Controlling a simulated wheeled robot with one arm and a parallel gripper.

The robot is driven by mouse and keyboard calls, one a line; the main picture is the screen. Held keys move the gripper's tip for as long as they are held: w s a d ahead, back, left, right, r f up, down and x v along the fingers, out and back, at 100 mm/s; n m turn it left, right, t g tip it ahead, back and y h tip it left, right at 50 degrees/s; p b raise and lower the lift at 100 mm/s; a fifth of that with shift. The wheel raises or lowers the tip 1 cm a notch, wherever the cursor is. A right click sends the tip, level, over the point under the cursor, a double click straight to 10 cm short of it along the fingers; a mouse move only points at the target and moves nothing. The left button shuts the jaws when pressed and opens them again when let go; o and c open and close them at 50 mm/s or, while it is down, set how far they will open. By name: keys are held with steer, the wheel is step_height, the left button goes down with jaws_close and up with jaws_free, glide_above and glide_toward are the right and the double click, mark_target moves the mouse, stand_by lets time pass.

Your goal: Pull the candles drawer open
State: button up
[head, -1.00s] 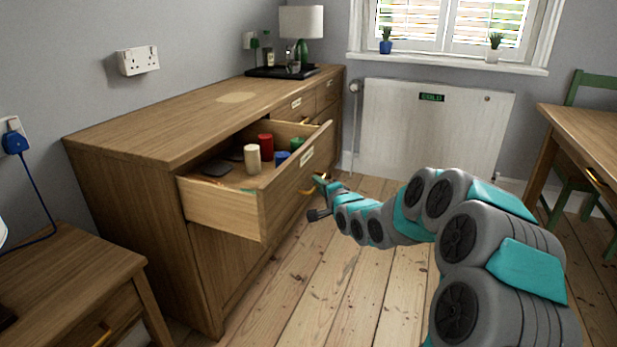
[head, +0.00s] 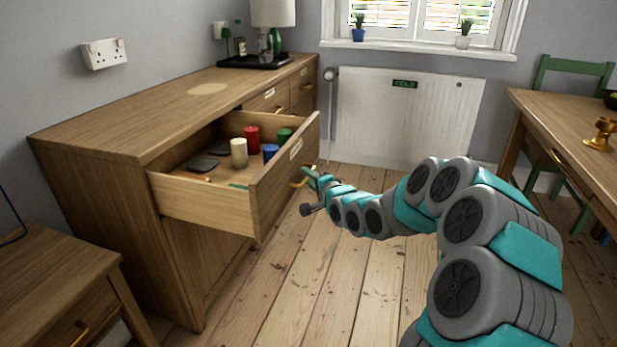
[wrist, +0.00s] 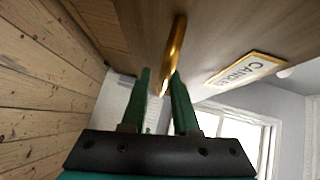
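The candles drawer (head: 205,207) is pulled well out of the wooden sideboard, its open top showing. Inside stand a cream candle (head: 239,153), a red candle (head: 251,136), a blue candle (head: 270,152) and a green candle (head: 284,135). Its front carries a label (head: 296,148), partly readable as "CANDL" in the wrist view (wrist: 247,68). My gripper (head: 307,190) is at the drawer's brass handle (head: 298,184). In the wrist view, the green fingers (wrist: 161,78) stand apart with the handle (wrist: 173,50) between their tips, close to the right finger. A narrow gap shows beside the left finger.
The sideboard (head: 120,115) stands against the left wall, with a tray (head: 255,62) and lamp on top. A small wooden table (head: 55,275) is at lower left. A dining table (head: 560,120) stands at right. Bare floorboards (head: 285,285) are clear before the drawer.

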steer(key=shift+o, duration=0.8)
steer(key=shift+s+r, duration=0.1)
steer(key=b+v, duration=0.1)
steer(key=v, duration=0.6)
steer(key=shift+s+d, duration=0.2)
steer(key=shift+s, duration=0.05)
steer(key=s+d+f+n+g+h, duration=0.1)
steer(key=s+n+g, duration=0.3)
steer(key=s, duration=1.3)
steer(key=s+d+f+n+g+h, duration=0.2)
steer(key=s+g, duration=0.5)
steer(key=s, duration=1)
steer(key=s+d+f+n+g+h, duration=0.2)
steer(key=s+d+n+g, duration=0.3)
steer(key=s, duration=1.2)
steer(key=shift+s+d+f+n+g+h, duration=0.2)
steer(key=shift+s+d+n+g+h, duration=0.15)
steer(key=shift+h, duration=0.45)
